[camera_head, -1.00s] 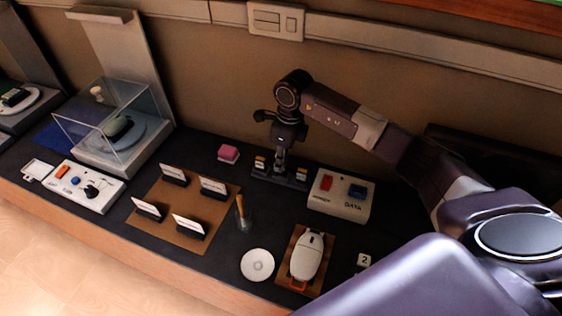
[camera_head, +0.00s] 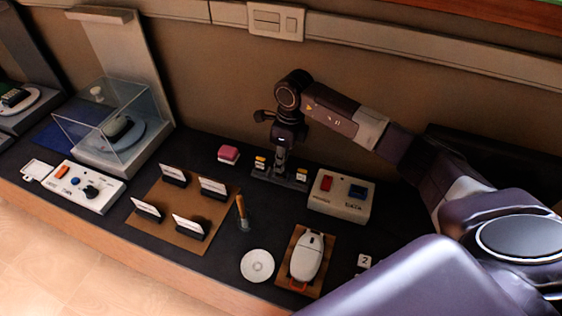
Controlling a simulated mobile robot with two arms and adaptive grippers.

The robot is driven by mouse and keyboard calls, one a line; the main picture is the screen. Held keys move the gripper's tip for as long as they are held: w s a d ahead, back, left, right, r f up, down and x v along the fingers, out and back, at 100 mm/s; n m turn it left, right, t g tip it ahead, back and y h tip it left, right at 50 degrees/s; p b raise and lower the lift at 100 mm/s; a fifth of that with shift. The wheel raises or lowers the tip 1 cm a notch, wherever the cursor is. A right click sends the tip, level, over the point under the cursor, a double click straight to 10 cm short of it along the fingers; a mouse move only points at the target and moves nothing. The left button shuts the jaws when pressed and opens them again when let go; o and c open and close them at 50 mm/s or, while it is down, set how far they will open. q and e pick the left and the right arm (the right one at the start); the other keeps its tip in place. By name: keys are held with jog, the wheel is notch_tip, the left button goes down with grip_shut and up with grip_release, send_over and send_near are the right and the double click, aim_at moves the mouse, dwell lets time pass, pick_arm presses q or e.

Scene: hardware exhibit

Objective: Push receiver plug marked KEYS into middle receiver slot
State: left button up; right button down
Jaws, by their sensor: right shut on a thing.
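My right gripper (camera_head: 281,165) points down over the middle of a low dark receiver base (camera_head: 279,180). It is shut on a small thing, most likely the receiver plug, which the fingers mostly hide. I cannot read a KEYS mark on it. The middle slot lies under the fingers and is hidden, so I cannot tell how deep the held plug sits. My left gripper is not in view.
A white box (camera_head: 340,197) with red and blue parts stands close right of the base. A pink block (camera_head: 229,153) lies to its left. Card stands (camera_head: 213,189) are left.

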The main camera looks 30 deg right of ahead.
jog(key=shift+f+b, duration=0.8)
jog(key=shift+f, duration=0.2)
dwell(0.3)
jog(key=c, duration=1.9)
grip_release()
jog(key=o, duration=0.5)
jog(key=shift+r, duration=0.1)
jog(key=shift+r+p, duration=2.05)
jog(key=shift+r, duration=1.4)
